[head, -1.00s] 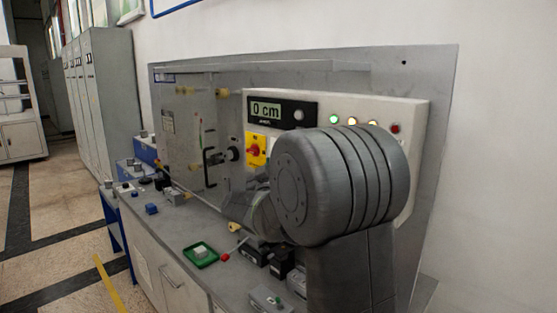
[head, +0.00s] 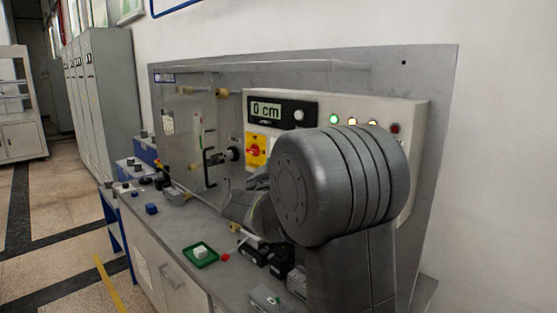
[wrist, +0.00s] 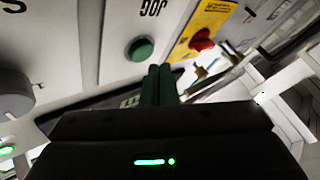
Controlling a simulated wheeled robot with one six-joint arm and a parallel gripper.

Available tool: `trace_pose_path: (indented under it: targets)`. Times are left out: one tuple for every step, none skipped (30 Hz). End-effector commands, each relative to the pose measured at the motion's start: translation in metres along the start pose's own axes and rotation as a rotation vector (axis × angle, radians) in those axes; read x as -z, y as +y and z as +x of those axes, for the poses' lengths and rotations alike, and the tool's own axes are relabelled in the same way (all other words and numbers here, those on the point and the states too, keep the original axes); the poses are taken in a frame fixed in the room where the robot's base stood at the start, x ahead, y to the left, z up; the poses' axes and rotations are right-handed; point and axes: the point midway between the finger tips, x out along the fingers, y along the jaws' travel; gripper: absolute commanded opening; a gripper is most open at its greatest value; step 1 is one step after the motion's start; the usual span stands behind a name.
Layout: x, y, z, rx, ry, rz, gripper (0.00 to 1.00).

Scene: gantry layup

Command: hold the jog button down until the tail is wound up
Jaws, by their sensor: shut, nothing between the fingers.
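The green jog button (wrist: 140,48) sits on a pale panel in the wrist view, beside lettering that reads JOG upside down. My gripper (wrist: 158,72) is shut and empty, its fingertips close beside and just below the button in the picture. I see no clear contact with it. In the head view my arm hides the button and the gripper. The display (head: 266,110) on the control box reads 0 cm. I cannot make out the tail in either view.
A red switch on a yellow plate (head: 256,151) is left of my arm; it also shows in the wrist view (wrist: 203,40). A grey knob (wrist: 12,95) lies at the left there.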

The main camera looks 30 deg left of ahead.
Motion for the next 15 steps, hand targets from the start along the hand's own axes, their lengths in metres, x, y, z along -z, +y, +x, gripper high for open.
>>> trace_pose_path:
  targets:
    - [0.0,0.0,0.0,0.0,0.0,0.0,0.0]
    - [0.0,0.0,0.0,0.0,0.0,0.0,0.0]
    - [0.0,0.0,0.0,0.0,0.0,0.0,0.0]
    - [0.0,0.0,0.0,0.0,0.0,0.0,0.0]
    - [0.0,-0.0001,0.0,0.0,0.0,0.0,0.0]
    - [0.0,0.0,0.0,0.0,0.0,0.0,0.0]
    - [-0.0001,0.0,0.0001,0.0,0.0,0.0,0.0]
    - [-0.0003,0.0002,0.0002,0.0,0.0,0.0,0.0]
    - [-0.0008,0.0005,0.0007,0.0,0.0,0.0,0.0]
    - [-0.0013,0.0008,0.0011,0.0,0.0,0.0,0.0]
    - [-0.0019,0.0012,0.0017,0.0,0.0,0.0,0.0]
    - [-0.0027,0.0018,0.0026,0.0,0.0,0.0,0.0]
    - [-0.0033,0.0024,0.0033,0.0,-0.001,-0.001,0.0]
    - [-0.0039,0.0029,0.0041,0.0,-0.001,0.0,0.0]
    - [-0.0044,0.0036,0.0049,0.0,-0.001,0.0,0.0]
